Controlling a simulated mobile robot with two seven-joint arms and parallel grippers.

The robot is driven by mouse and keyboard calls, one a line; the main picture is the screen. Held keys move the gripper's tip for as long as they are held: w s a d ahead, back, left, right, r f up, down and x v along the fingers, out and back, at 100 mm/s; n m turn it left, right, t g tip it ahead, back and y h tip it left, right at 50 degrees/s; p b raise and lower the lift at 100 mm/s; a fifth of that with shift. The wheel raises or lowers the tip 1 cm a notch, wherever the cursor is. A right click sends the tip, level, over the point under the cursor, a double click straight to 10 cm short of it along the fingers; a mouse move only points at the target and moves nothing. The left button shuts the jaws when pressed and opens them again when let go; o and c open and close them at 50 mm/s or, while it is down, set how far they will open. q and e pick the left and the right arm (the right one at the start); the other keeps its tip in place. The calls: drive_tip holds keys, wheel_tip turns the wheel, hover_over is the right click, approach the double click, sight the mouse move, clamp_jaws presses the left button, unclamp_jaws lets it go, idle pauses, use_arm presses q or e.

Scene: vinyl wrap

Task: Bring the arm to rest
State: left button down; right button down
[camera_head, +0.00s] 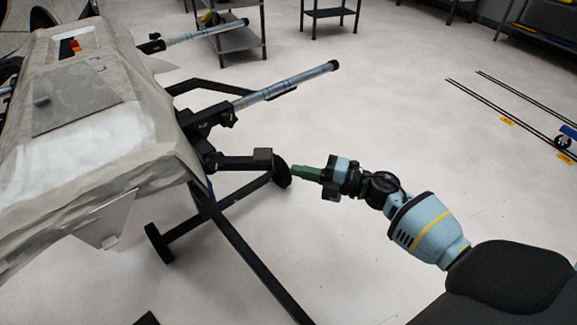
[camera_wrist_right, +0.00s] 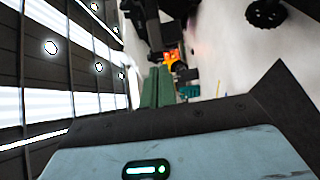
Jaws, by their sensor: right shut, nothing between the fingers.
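My right arm comes in from the lower right in the head view. Its gripper (camera_head: 296,172) has green fingers pressed together with nothing between them. It points left, close in the picture to a black foot pad of the stand. I cannot tell whether they touch. In the right wrist view the two green fingers (camera_wrist_right: 157,87) lie side by side, shut and empty. My left gripper does not show in either view.
A large wrapped grey panel (camera_head: 85,185) rests on a black stand (camera_head: 250,245) at the left. A grey tube (camera_head: 285,86) sticks out towards the right. Shelves (camera_head: 232,40) stand at the back. The floor (camera_head: 400,110) to the right is mostly clear.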

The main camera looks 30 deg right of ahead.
drive_tip(key=v, duration=0.2)
drive_tip(key=shift+s, duration=0.35)
